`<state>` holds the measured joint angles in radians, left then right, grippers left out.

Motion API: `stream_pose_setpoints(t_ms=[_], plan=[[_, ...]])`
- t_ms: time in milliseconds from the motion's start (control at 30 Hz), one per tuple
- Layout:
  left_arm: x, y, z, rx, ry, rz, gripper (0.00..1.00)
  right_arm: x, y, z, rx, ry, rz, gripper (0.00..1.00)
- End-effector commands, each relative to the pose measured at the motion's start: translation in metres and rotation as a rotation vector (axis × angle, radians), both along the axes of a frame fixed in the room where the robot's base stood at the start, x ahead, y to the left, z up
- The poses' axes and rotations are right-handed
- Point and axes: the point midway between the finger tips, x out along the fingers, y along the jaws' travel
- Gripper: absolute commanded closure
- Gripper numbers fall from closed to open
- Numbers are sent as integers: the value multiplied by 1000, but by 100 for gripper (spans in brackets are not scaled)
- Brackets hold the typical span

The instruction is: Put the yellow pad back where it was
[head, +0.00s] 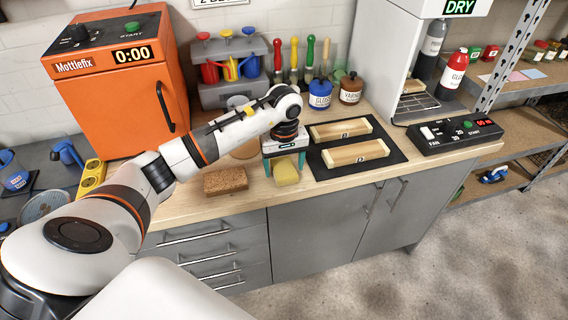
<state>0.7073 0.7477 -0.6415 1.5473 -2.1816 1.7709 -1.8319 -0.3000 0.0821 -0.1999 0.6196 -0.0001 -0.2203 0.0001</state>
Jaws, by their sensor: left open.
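The yellow pad (286,174) lies on the wooden worktop near its front edge, partly hidden by my left gripper. My left gripper (284,166) points down over the pad, with its fingers apart on either side of it. I cannot tell whether the fingers touch the pad. My right gripper is not in view.
A brown sponge (226,181) lies left of the yellow pad. To the right, a black mat (394,153) holds two wooden pieces (357,152). A black control panel (455,136) is further right. An orange machine (121,80), a tool rack (222,94) and jars (351,89) stand behind.

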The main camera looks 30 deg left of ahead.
Motion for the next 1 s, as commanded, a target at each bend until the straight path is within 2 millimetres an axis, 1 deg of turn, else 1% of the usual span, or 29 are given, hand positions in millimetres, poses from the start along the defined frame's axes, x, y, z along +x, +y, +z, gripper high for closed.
stream_pose_setpoints(t_ms=[33, 67, 167, 400, 500, 600, 700, 800, 1000], plan=[[0, 0, 5, -1, -1, 0, 25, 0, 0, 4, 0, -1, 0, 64], [1, 0, 6, 0, -3, 0, 25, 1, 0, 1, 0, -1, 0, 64], [1, 1, 22, 2, -6, 0, 25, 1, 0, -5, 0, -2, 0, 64], [1, 0, 74, 2, -7, 0, 25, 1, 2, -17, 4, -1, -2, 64], [1, 0, 94, 0, -6, 0, 25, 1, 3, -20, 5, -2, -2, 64], [1, 0, 108, 0, -4, 1, 25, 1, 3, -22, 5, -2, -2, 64], [0, 0, 117, 0, -1, 1, 25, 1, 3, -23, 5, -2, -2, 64], [0, 0, 121, 1, -1, 1, 25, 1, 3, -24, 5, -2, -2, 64], [0, -1, 121, -4, 1, 0, 25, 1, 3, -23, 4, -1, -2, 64]])
